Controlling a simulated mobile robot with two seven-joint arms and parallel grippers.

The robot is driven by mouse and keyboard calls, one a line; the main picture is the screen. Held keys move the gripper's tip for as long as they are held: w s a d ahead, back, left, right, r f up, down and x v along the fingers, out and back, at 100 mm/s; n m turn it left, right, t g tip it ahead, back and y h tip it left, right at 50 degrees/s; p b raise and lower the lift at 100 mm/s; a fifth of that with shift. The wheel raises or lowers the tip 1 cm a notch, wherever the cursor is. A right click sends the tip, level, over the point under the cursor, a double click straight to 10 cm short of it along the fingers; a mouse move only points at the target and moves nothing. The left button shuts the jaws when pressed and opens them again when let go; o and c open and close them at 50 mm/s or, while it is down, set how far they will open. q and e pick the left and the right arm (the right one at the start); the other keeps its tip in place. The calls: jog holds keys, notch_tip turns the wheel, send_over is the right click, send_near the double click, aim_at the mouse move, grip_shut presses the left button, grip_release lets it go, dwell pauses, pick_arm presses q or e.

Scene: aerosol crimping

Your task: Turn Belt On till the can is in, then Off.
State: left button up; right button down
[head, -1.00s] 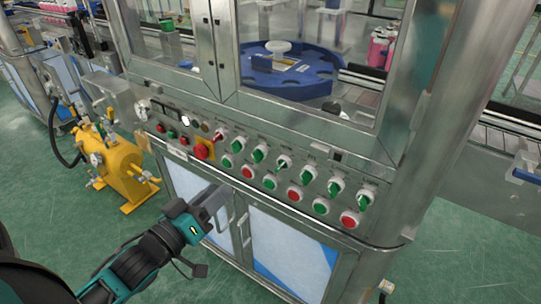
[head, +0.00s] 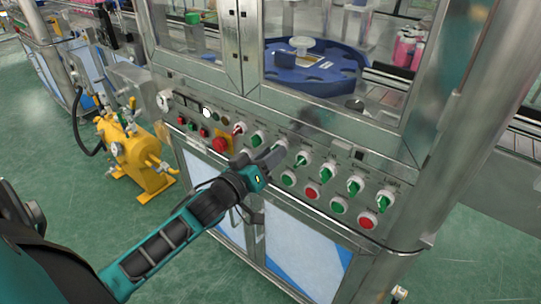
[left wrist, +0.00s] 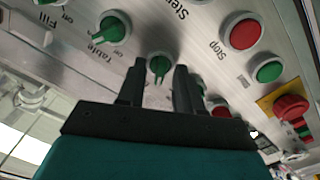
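The machine's sloped control panel (head: 317,140) carries a row of switch knobs above a row of round buttons. My left gripper (head: 272,155) is at the upper row, in front of the knobs. In the left wrist view its two fingers (left wrist: 159,80) are apart, with a green knob (left wrist: 160,63) showing between their tips; I cannot tell whether they touch it. That knob's label is hidden, so I cannot tell if it is the Belt switch. A knob labelled Table (left wrist: 113,26) is beside it. Pink cans (head: 405,46) stand behind the glass at upper right. My right gripper is not in view.
A red emergency stop (head: 221,145) is left of the knobs; it also shows in the left wrist view (left wrist: 291,107). A blue turntable (head: 312,77) is behind the glass. A yellow tank (head: 140,160) stands left. Open green floor lies in front.

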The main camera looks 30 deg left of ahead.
pick_arm(q)
jog(key=shift+w, duration=0.2)
grip_shut()
dwell(0.4)
